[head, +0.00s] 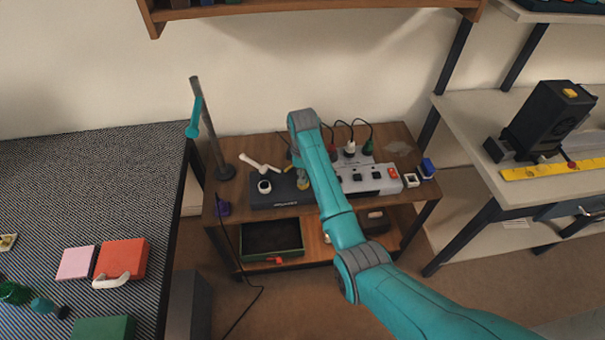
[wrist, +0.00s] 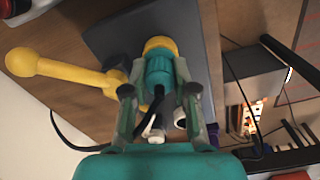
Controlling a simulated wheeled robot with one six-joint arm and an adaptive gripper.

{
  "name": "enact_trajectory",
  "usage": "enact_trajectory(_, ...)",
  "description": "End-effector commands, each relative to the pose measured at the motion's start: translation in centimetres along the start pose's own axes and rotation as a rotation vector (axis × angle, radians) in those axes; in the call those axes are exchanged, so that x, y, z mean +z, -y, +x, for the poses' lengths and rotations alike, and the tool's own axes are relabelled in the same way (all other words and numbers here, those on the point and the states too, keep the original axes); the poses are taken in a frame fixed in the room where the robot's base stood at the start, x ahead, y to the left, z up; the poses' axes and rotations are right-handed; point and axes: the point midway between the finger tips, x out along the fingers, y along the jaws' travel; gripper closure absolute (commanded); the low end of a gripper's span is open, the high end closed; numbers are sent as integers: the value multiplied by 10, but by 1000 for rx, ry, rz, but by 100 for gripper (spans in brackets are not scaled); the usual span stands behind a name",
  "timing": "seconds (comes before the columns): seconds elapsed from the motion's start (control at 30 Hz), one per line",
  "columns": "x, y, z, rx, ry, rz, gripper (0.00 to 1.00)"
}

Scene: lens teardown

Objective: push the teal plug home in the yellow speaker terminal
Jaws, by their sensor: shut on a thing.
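The teal plug (wrist: 158,76) sits between the fingers of my gripper (wrist: 159,68) in the wrist view, and the gripper is shut on it. A dark cable trails from the plug's near end. The yellow speaker terminal (wrist: 158,45) is straight ahead of the plug, in line with it on a dark grey box. The plug's front meets the yellow ring with no clear gap; how deep it sits is hidden. In the head view, the dark box (head: 275,202) stands on the wooden bench, and my arm hides most of the plug and terminal.
A yellow handled piece (wrist: 45,68) lies close left of the terminal in the wrist view. A grey power strip (head: 368,180) with a red switch and black cables is right of my arm on the wooden bench (head: 228,190). A grey post (head: 208,130) stands at left.

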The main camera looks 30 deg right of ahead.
Motion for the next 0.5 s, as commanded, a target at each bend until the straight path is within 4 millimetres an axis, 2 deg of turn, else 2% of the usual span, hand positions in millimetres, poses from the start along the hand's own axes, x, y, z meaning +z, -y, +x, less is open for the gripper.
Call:
enact_trajectory(0.3, 0, 1, 2, -2, 1, 0, 100)
enact_trajectory(0.33, 0, 1, 2, -2, 1, 0, 65)
enact_trajectory(0.4, 0, 1, 2, -2, 1, 0, 48)
enact_trajectory(0.43, 0, 1, 2, -2, 1, 0, 43)
enact_trajectory(0.5, 0, 0, 2, -1, 1, 0, 43)
